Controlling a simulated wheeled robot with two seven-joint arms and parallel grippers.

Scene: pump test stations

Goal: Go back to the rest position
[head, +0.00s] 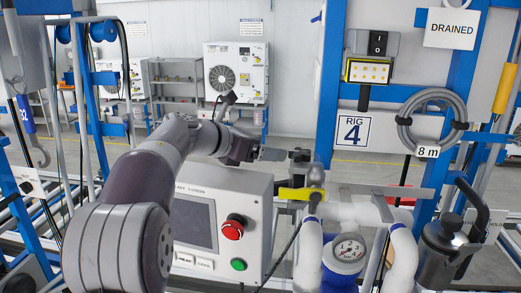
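My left arm comes in from the lower left and reaches over the grey control box (255,215) toward the middle. My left gripper (275,154) is small in the head view, seen from the side near the top of the pipework. It is just above and left of the yellow valve handle (300,194). A dark fitting (300,156) lies by its tip; I cannot tell whether they touch. Whether the fingers are open or shut is not clear. My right gripper is not in view.
The box has a screen (194,222), a red button (233,228) and a green button (239,264). White pipes with a gauge (348,250) stand right of it. A dark jug (442,245) is at right. Blue posts (329,80) and a hose coil (433,115) rise behind.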

